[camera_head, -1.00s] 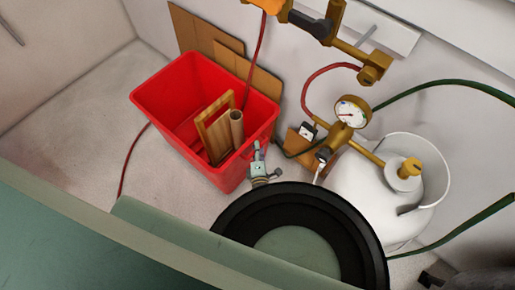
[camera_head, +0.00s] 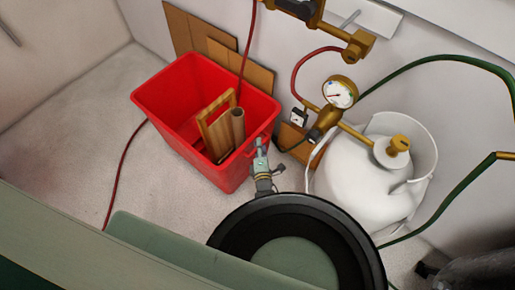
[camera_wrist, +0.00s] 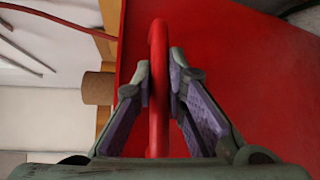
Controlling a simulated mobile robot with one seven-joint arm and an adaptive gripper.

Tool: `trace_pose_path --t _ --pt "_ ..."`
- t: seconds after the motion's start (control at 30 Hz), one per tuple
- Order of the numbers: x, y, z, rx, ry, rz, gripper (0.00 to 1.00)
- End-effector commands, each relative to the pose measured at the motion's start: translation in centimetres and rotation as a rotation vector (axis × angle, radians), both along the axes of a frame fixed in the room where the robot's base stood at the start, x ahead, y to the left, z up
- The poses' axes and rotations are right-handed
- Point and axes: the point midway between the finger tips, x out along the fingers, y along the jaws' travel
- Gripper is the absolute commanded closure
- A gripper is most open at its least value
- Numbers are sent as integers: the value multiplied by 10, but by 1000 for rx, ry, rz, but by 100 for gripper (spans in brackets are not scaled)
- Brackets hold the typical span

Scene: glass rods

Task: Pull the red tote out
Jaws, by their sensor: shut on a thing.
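The red tote (camera_head: 180,85) stands on the floor near the back wall, open at the top. A wooden frame and a rolled tube (camera_head: 238,125) stand inside it. My gripper (camera_head: 262,148) is at the tote's near right side, just below the rim. In the wrist view, my gripper (camera_wrist: 160,75) is shut on the tote's red handle bar (camera_wrist: 158,125), with one finger on each side. The tote's red wall (camera_wrist: 225,80) fills the area behind the fingers. The tote's far underside is hidden.
A white gas cylinder (camera_head: 350,180) with a gauge (camera_head: 340,93) and hoses stands close on the right. Cardboard sheets (camera_head: 255,75) lean on the wall behind the tote. A thin red hose (camera_head: 121,170) runs along the floor at left.

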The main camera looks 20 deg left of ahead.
Motion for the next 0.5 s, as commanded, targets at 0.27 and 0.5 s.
trace_pose_path --t 0.27,0.5 --pt "-7 -34 -1 -4 0 -5 100" --pt "-9 -41 0 -2 -1 -4 100"
